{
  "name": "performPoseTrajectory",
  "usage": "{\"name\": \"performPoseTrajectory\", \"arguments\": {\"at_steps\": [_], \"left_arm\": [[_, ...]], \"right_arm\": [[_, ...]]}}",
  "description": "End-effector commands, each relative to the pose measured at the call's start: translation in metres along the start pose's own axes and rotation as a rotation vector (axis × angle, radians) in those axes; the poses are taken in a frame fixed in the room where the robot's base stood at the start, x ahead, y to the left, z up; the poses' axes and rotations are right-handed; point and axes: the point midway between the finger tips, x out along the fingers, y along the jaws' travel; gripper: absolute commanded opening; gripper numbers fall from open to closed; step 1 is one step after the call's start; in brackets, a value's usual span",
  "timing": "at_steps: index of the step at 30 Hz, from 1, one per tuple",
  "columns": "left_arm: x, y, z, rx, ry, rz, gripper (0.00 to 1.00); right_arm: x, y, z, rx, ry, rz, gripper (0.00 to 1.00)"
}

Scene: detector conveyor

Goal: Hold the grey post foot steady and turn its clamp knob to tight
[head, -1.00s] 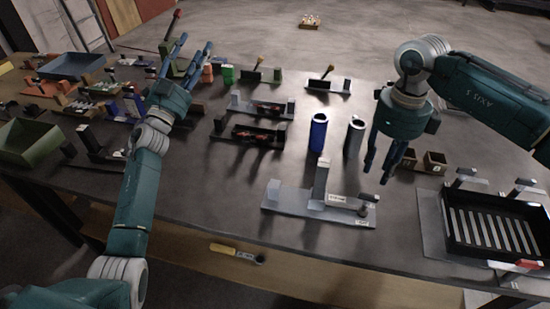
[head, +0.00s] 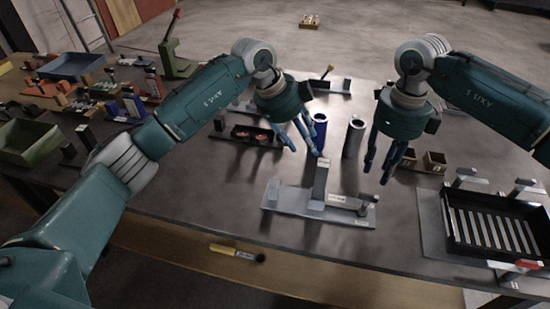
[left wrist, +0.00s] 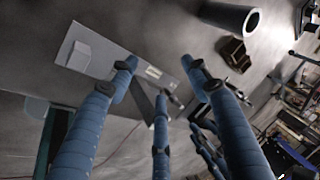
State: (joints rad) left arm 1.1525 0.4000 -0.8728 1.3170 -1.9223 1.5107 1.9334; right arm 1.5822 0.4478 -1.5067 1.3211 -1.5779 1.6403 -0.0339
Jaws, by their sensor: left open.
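The grey post foot (head: 288,201) is a flat plate on the table, with an upright post (head: 321,178) near its middle and a low block at its left end. Its clamp knob (head: 365,203) is at the right end beside small labels. My left gripper (head: 304,146) is open and empty, above and just behind the post. In the left wrist view the post foot (left wrist: 90,55) lies beyond the open fingers, which partly hide it. My right gripper (head: 387,165) hangs behind and right of the knob, fingers spread, empty, touching nothing I can see.
A blue cylinder (head: 319,131) and a grey cylinder (head: 353,138) stand just behind the post foot. Small brown boxes (head: 434,161) and a black slatted tray (head: 452,240) are to the right.

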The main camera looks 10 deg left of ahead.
Motion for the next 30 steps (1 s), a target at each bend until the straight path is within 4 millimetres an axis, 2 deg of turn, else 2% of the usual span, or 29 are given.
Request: {"name": "performPoseTrajectory", "arguments": {"at_steps": [1, 6, 9, 14, 30], "left_arm": [[-0.002, 0.013, 0.012, -0.056, -0.085, 0.059, 0.48], [-0.009, 0.056, 0.032, -0.238, -0.276, 0.208, 0.48], [-0.014, 0.071, 0.037, -0.301, -0.340, 0.252, 0.48], [-0.011, 0.082, 0.042, -0.339, -0.379, 0.278, 0.48], [0.066, 0.110, 0.068, -0.339, -0.375, 0.279, 0.48]], "right_arm": [[0.000, 0.000, 0.000, 0.000, 0.000, 0.000, 0.31], [0.000, 0.000, 0.000, 0.000, 0.000, 0.000, 0.31], [0.000, 0.000, 0.000, 0.000, 0.000, 0.000, 0.31], [0.000, 0.000, 0.000, 0.000, 0.000, 0.000, 0.31], [0.000, 0.000, 0.000, 0.000, 0.000, 0.000, 0.31]]}}
